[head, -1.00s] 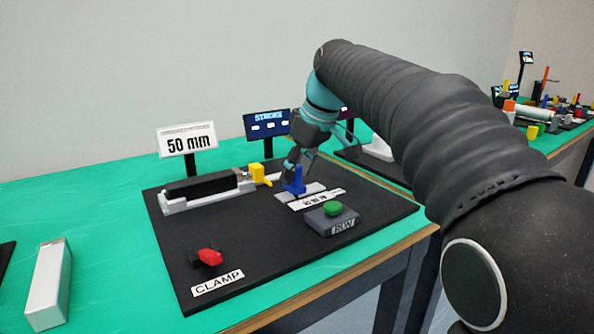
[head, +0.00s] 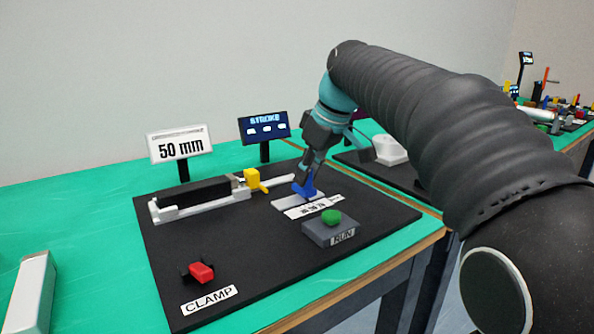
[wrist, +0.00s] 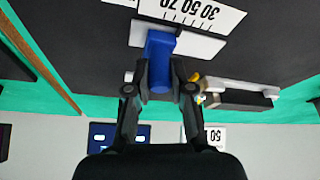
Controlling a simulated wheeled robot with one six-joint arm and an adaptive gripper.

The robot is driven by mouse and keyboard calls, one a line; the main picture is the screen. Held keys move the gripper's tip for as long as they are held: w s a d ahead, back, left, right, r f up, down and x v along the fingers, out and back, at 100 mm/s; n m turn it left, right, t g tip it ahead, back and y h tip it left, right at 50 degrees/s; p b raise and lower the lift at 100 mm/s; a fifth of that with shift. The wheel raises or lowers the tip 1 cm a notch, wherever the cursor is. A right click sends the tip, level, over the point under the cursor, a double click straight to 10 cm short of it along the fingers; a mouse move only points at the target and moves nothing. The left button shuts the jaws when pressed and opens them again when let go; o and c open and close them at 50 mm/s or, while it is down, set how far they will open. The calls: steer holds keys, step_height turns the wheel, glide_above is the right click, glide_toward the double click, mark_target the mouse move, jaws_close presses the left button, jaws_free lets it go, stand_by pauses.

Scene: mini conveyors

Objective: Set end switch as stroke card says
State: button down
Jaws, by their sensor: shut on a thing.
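The stroke card (head: 180,146) is a white sign reading 50 mm. The blue end switch (head: 303,188) stands on a white rail (head: 285,200) beside a scale strip (head: 312,207). My gripper (head: 303,181) is shut on the switch from above. In the wrist view the gripper (wrist: 160,90) has a finger on each side of the blue switch (wrist: 160,52). The scale (wrist: 195,12) there reads 30, 50, 70, upside down. The switch sits towards the 70 side in that view, but its exact mark cannot be told.
A dark cylinder (head: 195,193) with a yellow block (head: 252,179) and white rod lies left of the switch. The green RUN button (head: 331,216) is in front. A red CLAMP knob (head: 202,272) is front left. A STROKE display (head: 264,126) stands behind.

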steer(key=shift+a, duration=0.1)
steer(key=c, duration=1)
jaws_free()
steer(key=v, duration=1.2)
